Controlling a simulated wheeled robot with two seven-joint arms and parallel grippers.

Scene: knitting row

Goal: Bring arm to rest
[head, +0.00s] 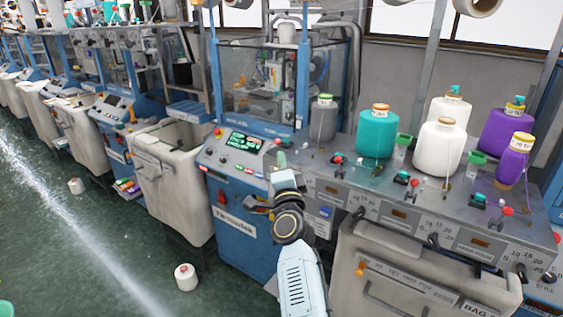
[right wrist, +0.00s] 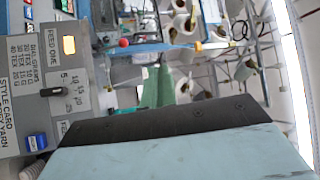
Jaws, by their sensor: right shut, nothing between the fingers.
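My right arm (head: 300,285) comes in from the bottom of the head view and reaches up in front of the knitting machine's panel. My right gripper (head: 281,159) is at its far end, small in the picture, beside the lit control panel (head: 246,142). Its pale green fingers also show in the right wrist view (right wrist: 160,87), closed together with nothing between them. I cannot tell whether it touches the machine. My left gripper is not in view.
Right of my gripper, a grey table (head: 400,205) carries a teal cone (head: 377,135), white cones (head: 439,148), purple cones (head: 506,130) and knobs. A pale bin (head: 172,185) stands left. A small white cone (head: 186,277) is on the green floor, which has free room.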

